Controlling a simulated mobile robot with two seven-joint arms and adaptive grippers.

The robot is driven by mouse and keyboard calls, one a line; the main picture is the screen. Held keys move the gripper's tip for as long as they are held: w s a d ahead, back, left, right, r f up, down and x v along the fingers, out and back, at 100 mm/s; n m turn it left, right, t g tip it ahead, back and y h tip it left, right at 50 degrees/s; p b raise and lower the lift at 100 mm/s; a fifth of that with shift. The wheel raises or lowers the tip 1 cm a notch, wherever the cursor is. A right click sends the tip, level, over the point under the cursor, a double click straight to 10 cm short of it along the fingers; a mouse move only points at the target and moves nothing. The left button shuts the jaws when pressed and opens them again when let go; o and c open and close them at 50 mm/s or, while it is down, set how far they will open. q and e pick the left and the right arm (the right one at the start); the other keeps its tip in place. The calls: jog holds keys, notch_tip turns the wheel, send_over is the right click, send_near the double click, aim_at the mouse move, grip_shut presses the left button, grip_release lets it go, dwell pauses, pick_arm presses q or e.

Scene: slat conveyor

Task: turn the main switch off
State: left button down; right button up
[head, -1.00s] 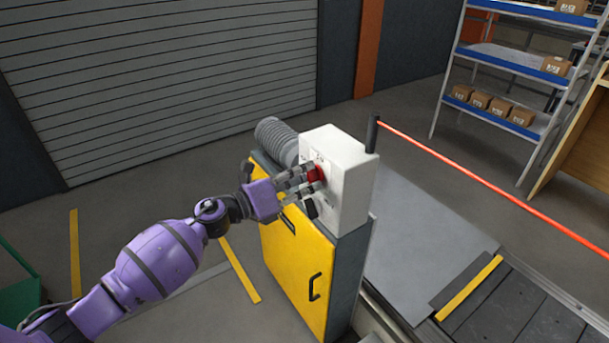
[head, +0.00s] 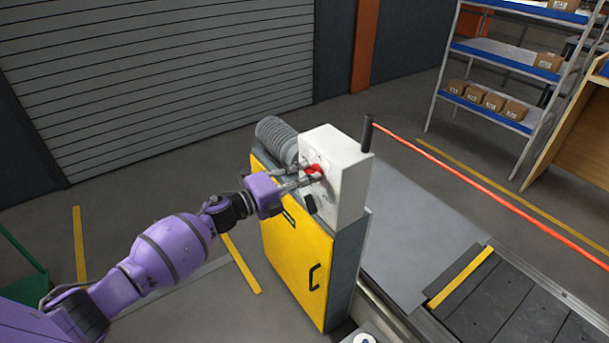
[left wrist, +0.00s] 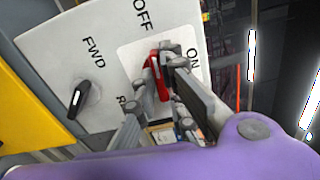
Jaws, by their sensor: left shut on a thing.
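The main switch is a red handle (head: 315,169) on the face of a white control box (head: 349,184). In the left wrist view the red handle (left wrist: 153,76) sits on a white plate with OFF printed at the top and ON at the right. My left gripper (head: 311,173) is shut on the red handle, with its fingers at either side. The fingers (left wrist: 160,88) hide part of the handle, so I cannot tell exactly which label it points to. My right gripper is not in view.
A black selector knob (left wrist: 77,99) marked FWD sits beside the switch. A black post (head: 367,133) with a red line rises at the right, near the slat conveyor (head: 520,310).

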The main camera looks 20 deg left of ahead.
pick_arm(q)
jog(key=shift+r+n, duration=0.1)
jog(key=shift+n, duration=0.3)
dwell(0.3)
jog(key=c, duration=1.9)
grip_release()
jog(key=shift+o, duration=0.4)
jog(key=v, duration=1.2)
jog(key=shift+a+n, duration=0.1)
jog(key=shift+n, duration=0.2)
